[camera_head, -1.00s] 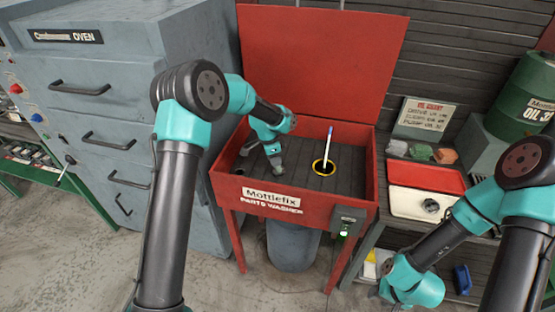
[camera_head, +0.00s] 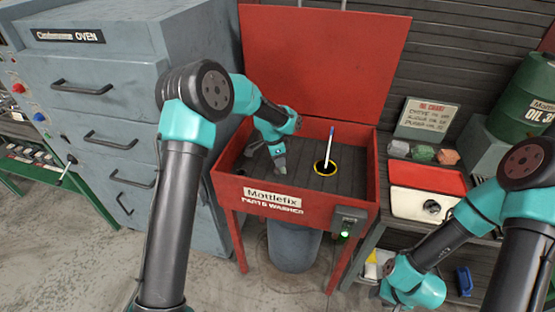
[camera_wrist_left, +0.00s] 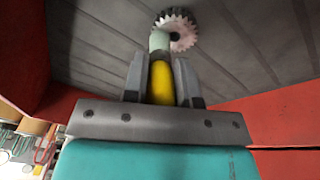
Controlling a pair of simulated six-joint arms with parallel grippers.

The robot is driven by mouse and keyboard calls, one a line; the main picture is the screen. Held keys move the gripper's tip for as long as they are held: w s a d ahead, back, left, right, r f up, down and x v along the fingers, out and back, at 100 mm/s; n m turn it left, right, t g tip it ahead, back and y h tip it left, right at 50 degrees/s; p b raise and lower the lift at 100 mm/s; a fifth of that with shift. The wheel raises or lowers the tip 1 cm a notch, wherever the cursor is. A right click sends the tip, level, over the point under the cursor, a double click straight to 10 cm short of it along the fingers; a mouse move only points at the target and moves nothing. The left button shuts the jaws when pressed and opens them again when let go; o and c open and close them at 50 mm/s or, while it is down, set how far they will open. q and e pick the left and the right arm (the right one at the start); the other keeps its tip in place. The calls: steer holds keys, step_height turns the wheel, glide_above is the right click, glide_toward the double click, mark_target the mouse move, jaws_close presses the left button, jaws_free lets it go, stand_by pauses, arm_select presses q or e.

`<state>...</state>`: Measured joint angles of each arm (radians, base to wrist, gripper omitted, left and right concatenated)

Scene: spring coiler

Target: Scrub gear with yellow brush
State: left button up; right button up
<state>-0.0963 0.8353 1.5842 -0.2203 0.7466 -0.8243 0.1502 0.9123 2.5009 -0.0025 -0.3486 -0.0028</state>
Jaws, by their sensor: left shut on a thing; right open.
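My left gripper (camera_head: 280,164) reaches down into the red parts washer (camera_head: 258,197). In the left wrist view, it is shut on the yellow brush (camera_wrist_left: 160,88), whose yellow handle sits between the two grey fingers. The brush's pale greenish end (camera_wrist_left: 159,42) points away from the gripper. A toothed gear (camera_wrist_left: 178,28), grey-white with a reddish patch, lies at that end on the dark slatted floor. The brush end overlaps the gear's edge; I cannot tell if they touch. In the head view the gear is not clear. My right arm hangs at lower right; its fingers do not show.
A white stick with a blue tip (camera_head: 331,140) stands in a yellow-rimmed hole (camera_head: 326,174) right of my left gripper. The washer's red walls surround the work area. A grey oven cabinet (camera_head: 90,100) stands left; a red-and-white tray (camera_head: 428,178) is right.

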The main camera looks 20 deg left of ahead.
arm_select(q)
steer(key=shift+d, duration=0.15)
steer(key=shift+d, duration=0.65)
steer(key=shift+r, duration=0.1)
steer(key=shift+a, duration=0.8)
steer(key=shift+a+f, duration=0.25)
steer(key=shift+a, duration=0.55)
steer(key=shift+d, duration=0.8)
